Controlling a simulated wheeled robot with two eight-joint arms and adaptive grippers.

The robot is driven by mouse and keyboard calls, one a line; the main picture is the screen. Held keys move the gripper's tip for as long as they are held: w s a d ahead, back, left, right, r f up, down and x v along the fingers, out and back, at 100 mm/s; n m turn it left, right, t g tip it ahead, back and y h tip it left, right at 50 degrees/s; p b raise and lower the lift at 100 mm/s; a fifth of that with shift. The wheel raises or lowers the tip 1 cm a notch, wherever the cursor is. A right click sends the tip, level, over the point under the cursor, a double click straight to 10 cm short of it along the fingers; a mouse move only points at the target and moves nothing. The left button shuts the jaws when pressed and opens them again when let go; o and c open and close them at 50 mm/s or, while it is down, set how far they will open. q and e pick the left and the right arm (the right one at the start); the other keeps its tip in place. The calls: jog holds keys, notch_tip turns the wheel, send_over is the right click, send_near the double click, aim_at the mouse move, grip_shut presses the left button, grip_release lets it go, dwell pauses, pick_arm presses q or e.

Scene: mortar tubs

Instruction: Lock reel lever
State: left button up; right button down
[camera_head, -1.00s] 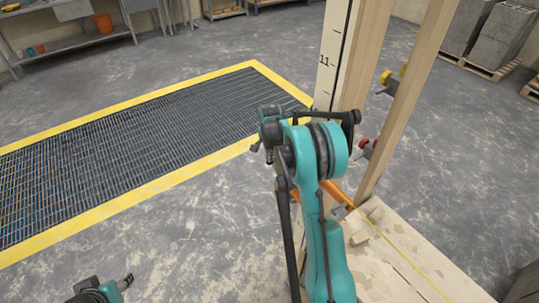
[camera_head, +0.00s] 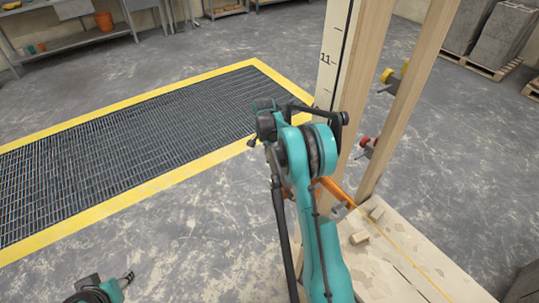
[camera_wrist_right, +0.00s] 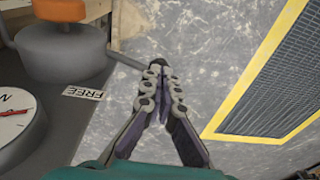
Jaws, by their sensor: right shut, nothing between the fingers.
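In the right wrist view a grey reel hub with an orange cap (camera_wrist_right: 62,12) stands at the upper left. A grey lever (camera_wrist_right: 122,60) sticks out from it to the right, and its end is close to my fingertips. I cannot tell whether they touch. A white label reading FREE (camera_wrist_right: 83,93) lies below the lever on the dark housing. My right gripper (camera_wrist_right: 160,66) is shut and empty, its fingertips together beside the lever end. In the head view my right arm hides this gripper and the reel.
A round dial (camera_wrist_right: 15,115) is at the wrist view's left edge. In the head view, wooden posts (camera_head: 400,100) with red and yellow knobs rise right of my arm from a pale board (camera_head: 385,265). A yellow-edged floor grate (camera_head: 150,150) lies left. Open floor surrounds it.

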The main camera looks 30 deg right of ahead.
jog(key=w+f+b, duration=0.3)
jog(key=f, duration=0.5)
jog(key=shift+w+f, duration=0.15)
jog(key=shift+f, duration=0.1)
jog(key=shift+a+r, duration=0.1)
jog(key=shift+a, duration=0.05)
jog(key=shift+r+p, duration=0.35)
jog(key=shift+r, duration=0.4)
jog(key=shift+r, duration=0.1)
